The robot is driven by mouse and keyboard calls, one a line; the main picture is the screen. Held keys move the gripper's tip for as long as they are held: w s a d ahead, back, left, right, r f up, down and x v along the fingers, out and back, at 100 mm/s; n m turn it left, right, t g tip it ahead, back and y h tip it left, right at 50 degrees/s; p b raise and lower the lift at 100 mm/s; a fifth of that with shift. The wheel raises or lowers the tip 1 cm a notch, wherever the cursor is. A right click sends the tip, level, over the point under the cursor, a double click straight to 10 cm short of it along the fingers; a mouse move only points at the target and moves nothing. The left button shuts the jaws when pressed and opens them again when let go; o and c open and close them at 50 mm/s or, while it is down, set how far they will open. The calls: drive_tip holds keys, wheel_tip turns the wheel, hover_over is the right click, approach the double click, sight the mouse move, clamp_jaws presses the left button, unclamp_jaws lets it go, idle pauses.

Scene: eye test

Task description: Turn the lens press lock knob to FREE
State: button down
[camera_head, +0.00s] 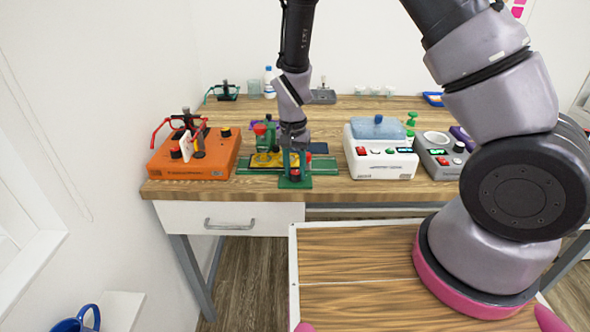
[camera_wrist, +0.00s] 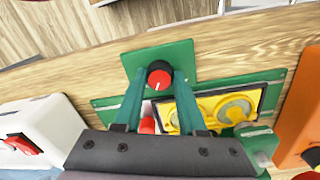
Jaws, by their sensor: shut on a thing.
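The lens press (camera_head: 258,171) is a green-based device with a yellow plate, on the wooden table left of centre. Its yellow plate (camera_wrist: 205,110) also shows in the wrist view. The lock knob (camera_wrist: 159,75) is red and black with a white mark towards the bottom of the wrist view. It stands on the green base (camera_wrist: 185,50) near the table edge. My gripper (camera_wrist: 159,80) points down at the knob, with its two green fingers on either side, shut on it. I cannot read any FREE label.
An orange box (camera_head: 193,160) with red glasses stands left of the press. A white device (camera_head: 380,160) and a grey device (camera_head: 436,162) stand to the right. A bottle (camera_head: 268,82) and small cups stand at the back. The table behind the press has some free room.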

sight(294, 173)
drive_tip(key=n, duration=1.4)
drive_tip(key=shift+t, duration=0.3)
idle(0.4)
drive_tip(key=shift+c, duration=2.4)
unclamp_jaws()
wheel_tip(294, 173, up, 11)
drive_tip(key=shift+s, duration=0.2)
drive_tip(key=shift+a, duration=0.1)
